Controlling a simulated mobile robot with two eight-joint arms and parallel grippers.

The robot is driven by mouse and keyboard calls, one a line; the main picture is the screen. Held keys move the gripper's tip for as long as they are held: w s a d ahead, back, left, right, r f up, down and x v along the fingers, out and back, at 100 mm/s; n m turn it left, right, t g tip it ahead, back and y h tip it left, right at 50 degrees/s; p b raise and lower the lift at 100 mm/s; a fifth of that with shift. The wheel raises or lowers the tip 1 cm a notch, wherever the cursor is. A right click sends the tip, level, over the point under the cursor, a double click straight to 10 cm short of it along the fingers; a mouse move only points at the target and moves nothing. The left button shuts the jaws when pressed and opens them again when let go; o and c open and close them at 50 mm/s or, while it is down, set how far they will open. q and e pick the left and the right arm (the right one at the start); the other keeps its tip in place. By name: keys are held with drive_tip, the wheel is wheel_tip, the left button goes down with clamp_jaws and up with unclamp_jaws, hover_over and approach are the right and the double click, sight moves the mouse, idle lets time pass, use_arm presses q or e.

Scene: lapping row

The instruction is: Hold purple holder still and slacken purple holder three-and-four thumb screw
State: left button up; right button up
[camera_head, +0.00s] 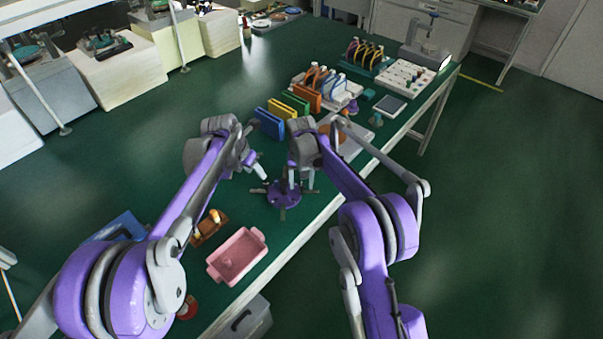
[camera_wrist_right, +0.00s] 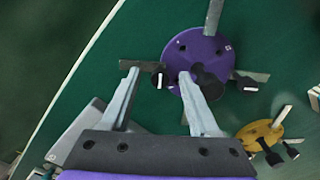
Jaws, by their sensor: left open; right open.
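The purple holder (camera_head: 284,195) is a round disc with metal bars sticking out, lying on the green table. In the right wrist view the purple disc (camera_wrist_right: 185,49) carries black thumb screws; I cannot read which numbers they bear. My right gripper (camera_head: 302,178) is above the holder, pointing down.
A pink tray (camera_head: 238,257) and a wooden block (camera_head: 208,228) stand in front left. Blue (camera_head: 268,123) and other coloured racks stand behind. A yellow holder (camera_wrist_right: 262,134) lies near the purple one. The table's right edge is close.

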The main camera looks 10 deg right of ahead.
drive_tip(key=shift+f, duration=0.65)
clamp_jaws()
idle(0.9)
